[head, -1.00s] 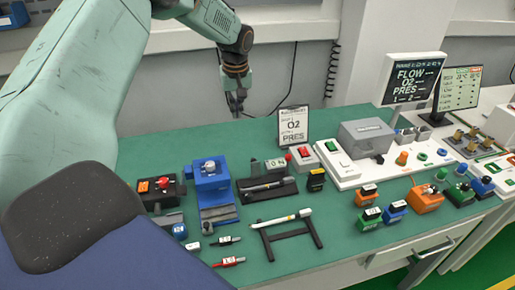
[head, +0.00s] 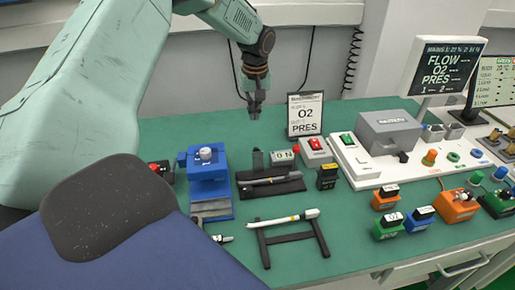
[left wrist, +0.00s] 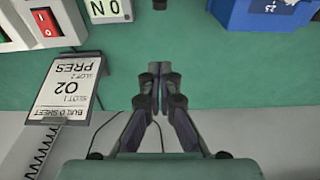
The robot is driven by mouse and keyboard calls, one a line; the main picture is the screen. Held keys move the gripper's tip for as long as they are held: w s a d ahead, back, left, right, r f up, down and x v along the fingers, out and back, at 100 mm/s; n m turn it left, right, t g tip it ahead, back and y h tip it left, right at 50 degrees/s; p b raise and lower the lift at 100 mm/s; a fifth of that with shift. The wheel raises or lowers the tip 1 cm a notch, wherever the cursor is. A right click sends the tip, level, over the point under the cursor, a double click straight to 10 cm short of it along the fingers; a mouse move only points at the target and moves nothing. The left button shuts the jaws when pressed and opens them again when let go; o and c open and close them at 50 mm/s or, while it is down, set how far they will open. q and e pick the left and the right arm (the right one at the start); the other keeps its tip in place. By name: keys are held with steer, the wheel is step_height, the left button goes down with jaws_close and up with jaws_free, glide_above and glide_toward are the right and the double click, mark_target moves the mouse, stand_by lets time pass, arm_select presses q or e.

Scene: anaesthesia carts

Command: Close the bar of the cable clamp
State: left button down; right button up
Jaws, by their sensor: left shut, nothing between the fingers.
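A dark tray-like fixture (head: 275,188), which looks like the cable clamp, stands mid-bench with a dark rod lying along it. A short dark upright piece (head: 258,160), apparently its bar, stands up at its back left, beside an "ON" label (head: 284,157). The top of this upright piece shows at the upper edge of the left wrist view (left wrist: 160,4). My left gripper (head: 254,113) is shut and empty, pointing down above the bench behind the fixture, apart from it. Its closed fingers show in the left wrist view (left wrist: 159,76). My right gripper is out of view.
A blue vise-like block (head: 206,172) stands left of the fixture. A sign (head: 305,114) stands close to the right of my gripper. A red-switch box (head: 315,151) and a white panel (head: 365,178) are further right. A pen-like stick on a black stand (head: 290,238) is in front.

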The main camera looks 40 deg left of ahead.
mark_target(257, 159)
arm_select(q)
steer(key=f, duration=0.6)
steer(key=a+f, duration=0.1)
steer(key=f, duration=0.2)
steer(key=shift+w+f+b, duration=0.3)
steer(key=shift+w, duration=0.05)
steer(key=shift+s+f, duration=0.1)
steer(key=shift+f, duration=0.1)
steer(key=shift+s+d+r+p, duration=0.25)
steer(key=shift+s+d+p, duration=0.2)
steer(key=shift+s+d, duration=0.15)
steer(key=shift+s+d+r+p, duration=0.15)
steer(key=shift+s+d+p, duration=0.25)
steer(key=shift+d, duration=0.45)
steer(key=shift+s, duration=0.2)
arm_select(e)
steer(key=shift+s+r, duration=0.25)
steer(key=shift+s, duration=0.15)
arm_select(q)
steer(key=shift+w, duration=0.15)
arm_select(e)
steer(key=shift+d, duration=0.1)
